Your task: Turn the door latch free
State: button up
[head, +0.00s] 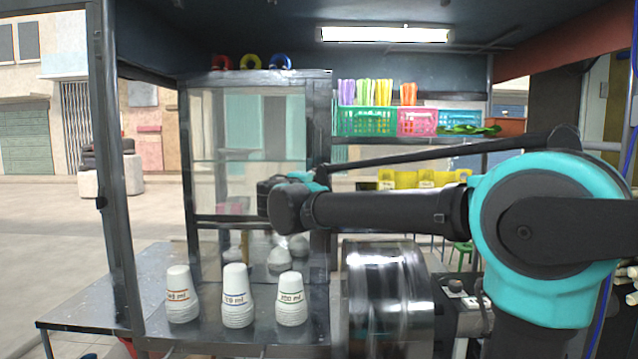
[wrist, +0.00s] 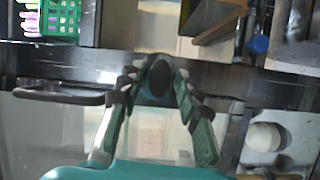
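A glass-fronted cabinet (head: 250,125) with a dark metal frame stands left of centre in the head view. In the wrist view a dark rounded knob (wrist: 160,72), which looks like the door latch, sits on the dark frame bar. My gripper (wrist: 157,80) has its two fingers apart, one on each side of the knob, with small gaps visible. I cannot tell whether either finger touches it. A dark bar handle (wrist: 58,96) lies left of the fingers against the glass. In the head view my arm hides the latch and most of the gripper.
Stacks of white cups (head: 236,295) stand on the metal counter (head: 80,296) before the cabinet. A shiny metal drum (head: 385,295) is below my arm. A green basket (head: 366,121) and a pink basket (head: 417,122) sit on the shelf at right. Pale round items show inside the cabinet.

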grip_shut()
jog(key=shift+m, duration=0.4)
jog(key=m+g+y, duration=0.1)
jog(key=m+y, duration=0.1)
jog(key=m, duration=0.2)
jog(key=m+g+y, duration=0.1)
jog(key=m+y, duration=0.1)
jog(key=m, duration=0.2)
jog(key=m+g+y, duration=0.1)
jog(key=m+y, duration=0.1)
jog(key=m, duration=0.2)
jog(key=shift+d+r+m+y, duration=0.25)
jog(key=shift+r+m+y, duration=0.05)
dwell(0.6)
